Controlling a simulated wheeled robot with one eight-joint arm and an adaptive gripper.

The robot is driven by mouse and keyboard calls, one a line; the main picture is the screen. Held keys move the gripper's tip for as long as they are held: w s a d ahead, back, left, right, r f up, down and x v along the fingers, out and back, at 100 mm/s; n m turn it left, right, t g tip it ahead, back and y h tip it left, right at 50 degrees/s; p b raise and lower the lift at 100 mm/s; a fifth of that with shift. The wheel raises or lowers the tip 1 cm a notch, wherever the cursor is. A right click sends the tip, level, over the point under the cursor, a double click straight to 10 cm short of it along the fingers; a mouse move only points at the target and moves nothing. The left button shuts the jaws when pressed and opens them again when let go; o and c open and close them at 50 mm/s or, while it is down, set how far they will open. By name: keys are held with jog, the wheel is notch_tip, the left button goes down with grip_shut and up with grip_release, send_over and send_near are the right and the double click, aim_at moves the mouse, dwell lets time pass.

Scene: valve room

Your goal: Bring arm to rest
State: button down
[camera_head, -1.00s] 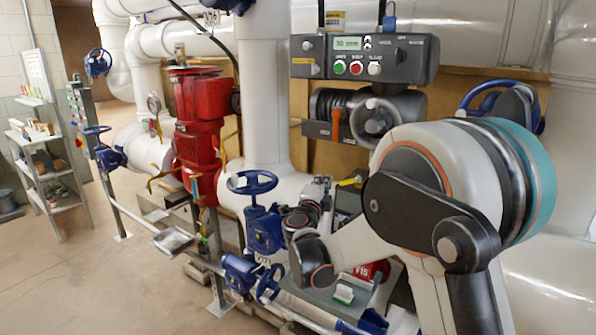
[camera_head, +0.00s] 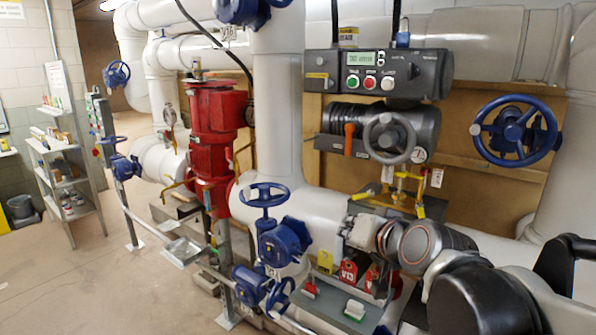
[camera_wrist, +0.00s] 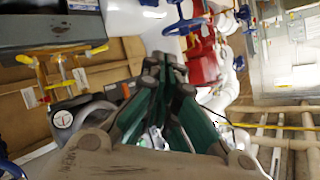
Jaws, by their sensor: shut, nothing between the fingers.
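My gripper (camera_wrist: 170,68) shows in the wrist view with its dark green fingers drawn together and nothing held between them. In the head view my arm reaches in from the lower right, with its grey wrist joint (camera_head: 428,245) low in front of the pipes. The gripper end lies left of that joint, partly hidden against the valves and tags, so its fingers are hard to make out there.
A blue handwheel valve (camera_head: 282,240) stands left of my wrist. Red tags (camera_head: 349,271) are close below it. A control box (camera_head: 378,72) and a large blue handwheel (camera_head: 516,131) are above. Open floor (camera_head: 110,270) lies at left.

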jog(key=s+d+f+g+h, duration=0.1)
jog(key=s+d+f+g, duration=0.1)
jog(key=s, duration=0.4)
jog(key=s+d+f+n+g+h, duration=0.1)
jog(key=s+d+f+g, duration=0.1)
jog(key=s+d+f, duration=0.2)
jog(key=s+d+f+n+g+h, duration=0.1)
jog(key=s+d+f+h, duration=0.1)
jog(key=s+f, duration=0.4)
jog(key=s+d, duration=0.1)
jog(key=s, duration=0.2)
jog(key=shift+s+d+f+g, duration=0.3)
jog(key=shift+s+d+g, duration=0.05)
jog(key=shift+s+g, duration=0.05)
